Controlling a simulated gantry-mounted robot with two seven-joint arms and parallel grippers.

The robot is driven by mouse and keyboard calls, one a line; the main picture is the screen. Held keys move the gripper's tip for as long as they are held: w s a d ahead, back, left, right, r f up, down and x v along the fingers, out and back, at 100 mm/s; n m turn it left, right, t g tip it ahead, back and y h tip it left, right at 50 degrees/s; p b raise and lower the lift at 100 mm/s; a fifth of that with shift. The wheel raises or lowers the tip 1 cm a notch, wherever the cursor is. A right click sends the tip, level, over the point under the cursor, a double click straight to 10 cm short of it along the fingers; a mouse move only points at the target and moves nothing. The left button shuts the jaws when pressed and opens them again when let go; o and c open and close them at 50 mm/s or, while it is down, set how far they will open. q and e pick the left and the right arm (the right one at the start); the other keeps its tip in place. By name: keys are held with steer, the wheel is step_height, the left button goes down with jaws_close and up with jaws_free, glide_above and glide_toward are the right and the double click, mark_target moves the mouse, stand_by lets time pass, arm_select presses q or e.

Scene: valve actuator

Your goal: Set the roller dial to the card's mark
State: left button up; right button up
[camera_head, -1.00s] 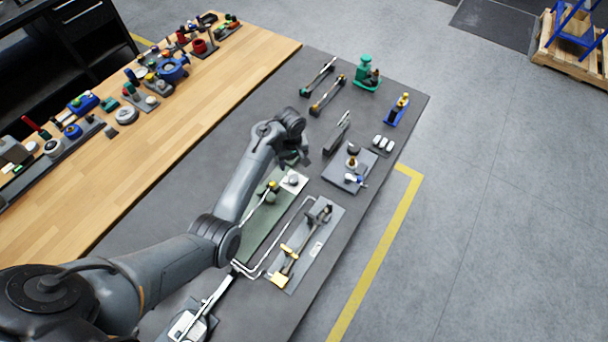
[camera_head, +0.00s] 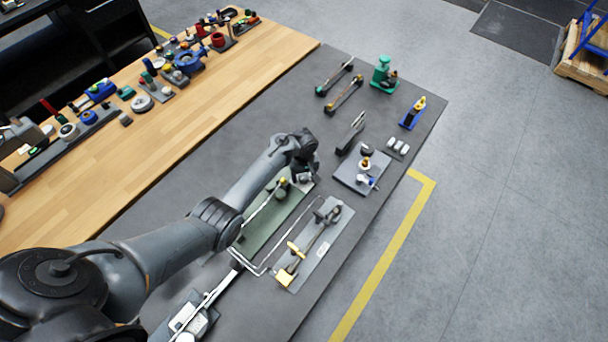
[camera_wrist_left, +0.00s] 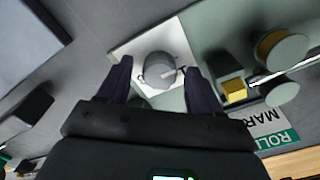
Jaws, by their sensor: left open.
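The roller dial (camera_wrist_left: 160,70) is a grey round knob with a pale pointer on a white square plate (camera_wrist_left: 130,48); the plate's printed marks are mostly covered. My left gripper (camera_wrist_left: 157,76) is open, with one dark finger on each side of the knob. I cannot tell whether the fingers touch it. In the head view my left gripper (camera_head: 305,174) is over the dial plate and hides most of it. A card (camera_wrist_left: 272,130) with partly cut-off lettering, "ROLL" and "MAR", lies at the lower right of the wrist view. My right gripper is not in view.
The green base plate (camera_head: 262,232) beside the dial carries a rod and rollers (camera_wrist_left: 283,50), with a yellow block (camera_wrist_left: 234,90) close to my gripper. A grey plate with a brass-ended rod (camera_head: 318,246) lies to the right. Several other fixtures stand farther up the bench.

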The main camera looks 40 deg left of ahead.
arm_select(q)
steer(key=shift+c, duration=0.5)
steer(key=c, duration=1)
steer(key=shift+o, duration=0.2)
